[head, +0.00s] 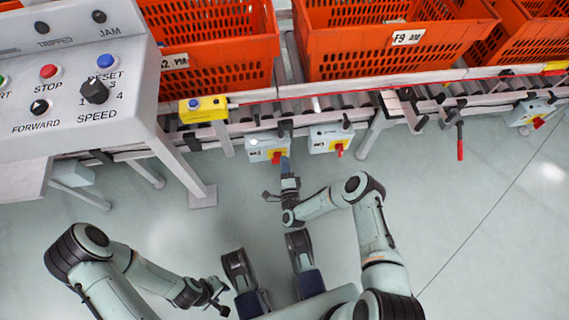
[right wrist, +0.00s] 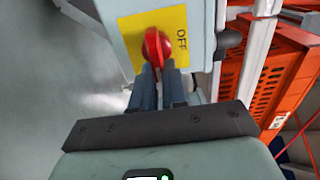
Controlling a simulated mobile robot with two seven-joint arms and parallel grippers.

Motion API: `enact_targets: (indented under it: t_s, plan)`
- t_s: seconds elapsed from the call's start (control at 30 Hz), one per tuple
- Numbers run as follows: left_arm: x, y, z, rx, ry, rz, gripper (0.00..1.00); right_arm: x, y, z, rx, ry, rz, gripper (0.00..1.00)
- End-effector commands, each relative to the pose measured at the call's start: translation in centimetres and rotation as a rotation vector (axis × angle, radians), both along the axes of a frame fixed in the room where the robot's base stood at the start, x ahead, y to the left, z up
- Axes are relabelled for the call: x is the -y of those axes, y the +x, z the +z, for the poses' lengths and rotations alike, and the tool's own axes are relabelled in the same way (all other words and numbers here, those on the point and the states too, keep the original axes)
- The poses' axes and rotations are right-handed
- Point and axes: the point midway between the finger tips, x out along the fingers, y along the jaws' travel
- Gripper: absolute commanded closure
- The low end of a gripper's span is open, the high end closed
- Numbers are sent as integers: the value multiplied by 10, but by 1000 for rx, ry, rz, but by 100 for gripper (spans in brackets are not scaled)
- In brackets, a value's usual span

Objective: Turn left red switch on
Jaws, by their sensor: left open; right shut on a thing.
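The left red switch (head: 276,156) is a red knob on a yellow plate, on a light grey box (head: 258,143) under the conveyor. In the right wrist view the red switch (right wrist: 157,46) shows close up, with "OFF" printed on the yellow plate (right wrist: 178,20). My right gripper (head: 285,163) is at this switch, its fingers (right wrist: 158,78) shut on the lower part of the knob. The fingers hide part of the knob in the head view. My left gripper (head: 217,296) is open and empty, low over the floor, away from the switches.
A second red switch (head: 339,149) on a similar box (head: 325,134) is just to the right. Orange totes (head: 385,45) stand on the roller conveyor (head: 350,103) above. A control panel (head: 60,115) fills the upper left. A red-handled lever (head: 460,148) hangs further right. The floor in front is clear.

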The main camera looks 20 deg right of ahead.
Motion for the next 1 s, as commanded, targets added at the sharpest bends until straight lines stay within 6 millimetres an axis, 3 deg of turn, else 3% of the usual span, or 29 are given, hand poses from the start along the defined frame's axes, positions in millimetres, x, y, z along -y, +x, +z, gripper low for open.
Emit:
enact_targets:
  t_s: [0.43, 0.47, 0.5, 0.53, 1.0]
  plan:
    - [0, -1, 0, -1, 0, 0, 57, 1, 6, 5, 13, 10, -2, 100]
    - [0, -1, 0, -1, 0, 0, 57, 1, 6, 5, 13, 10, -2, 78]
    - [0, 0, 0, -1, 0, 0, 57, 1, 6, 5, 13, 10, -2, 65]
    - [0, 0, 0, -1, 0, 0, 57, 1, 6, 5, 15, 10, -2, 62]
    - [0, -1, 0, -2, 0, 0, 57, 0, 7, 7, 22, 7, -2, 62]
